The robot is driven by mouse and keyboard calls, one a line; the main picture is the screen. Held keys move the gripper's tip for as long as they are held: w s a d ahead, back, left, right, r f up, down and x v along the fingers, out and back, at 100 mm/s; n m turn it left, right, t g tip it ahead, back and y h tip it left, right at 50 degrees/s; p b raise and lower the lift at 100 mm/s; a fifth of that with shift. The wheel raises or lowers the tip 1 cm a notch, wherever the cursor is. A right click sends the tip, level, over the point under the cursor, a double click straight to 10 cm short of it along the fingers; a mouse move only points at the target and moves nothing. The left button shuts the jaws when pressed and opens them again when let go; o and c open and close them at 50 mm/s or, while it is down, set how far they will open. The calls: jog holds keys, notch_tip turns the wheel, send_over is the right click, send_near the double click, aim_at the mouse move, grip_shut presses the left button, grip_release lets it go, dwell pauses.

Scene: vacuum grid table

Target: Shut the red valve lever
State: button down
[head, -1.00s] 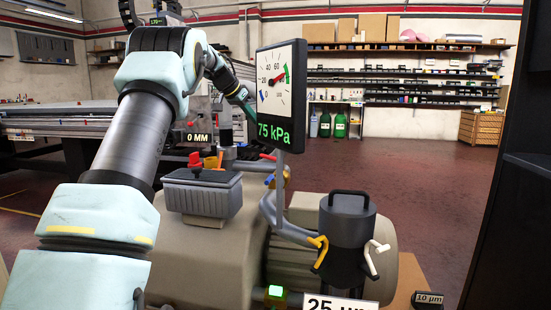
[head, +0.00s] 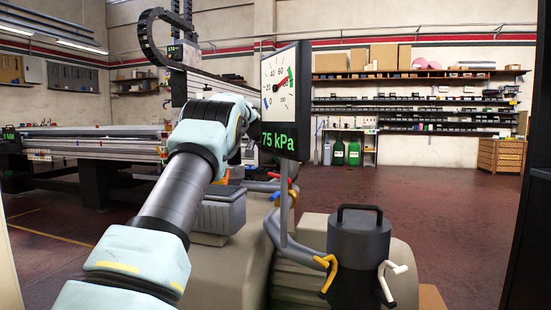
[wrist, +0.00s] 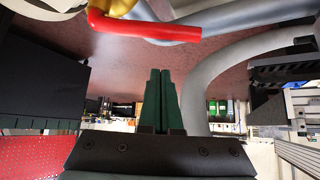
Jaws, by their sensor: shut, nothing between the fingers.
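The red valve lever (wrist: 145,28) lies across the top of the wrist view, slightly tilted, with a brass-coloured valve body (wrist: 118,6) at its left end. My gripper (wrist: 160,72) is shut and empty, with its green fingers together. In the wrist view the fingertips appear below the red lever, with a visible gap between them. In the head view my arm reaches behind the gauge panel (head: 283,90), and my fingers are hidden there. Small red and blue handles show just below that panel.
Grey hoses (wrist: 235,60) curve close on the right of my fingers. A grey pump carries a dark canister (head: 358,250) with yellow (head: 328,272) and white (head: 390,280) levers beside it. The gauge display reads 75 kPa. Open red floor (head: 430,205) lies to the right.

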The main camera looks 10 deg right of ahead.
aim_at(273, 174)
jog(key=shift+s+a+f+b, duration=0.3)
jog(key=shift+a+f+b, duration=0.3)
jog(key=shift+b, duration=0.15)
jog(key=shift+s+a+f+b, duration=0.3)
jog(key=shift+a+f+b, duration=0.25)
jog(key=shift+b, duration=0.15)
jog(key=shift+s+a+n+t+y+b, duration=0.2)
jog(key=shift+a+n+t+y+b, duration=0.15)
jog(key=shift+n, duration=0.25)
jog(key=shift+s+a+n+t, duration=0.15)
jog(key=shift+n+t, duration=0.1)
jog(key=shift+n, duration=0.15)
jog(key=shift+s+a+n+t+y, duration=0.5)
jog(key=shift+a+n+t+y, duration=0.15)
jog(key=shift+n, duration=0.45)
jog(key=shift+s+a, duration=0.35)
jog(key=shift+s, duration=0.25)
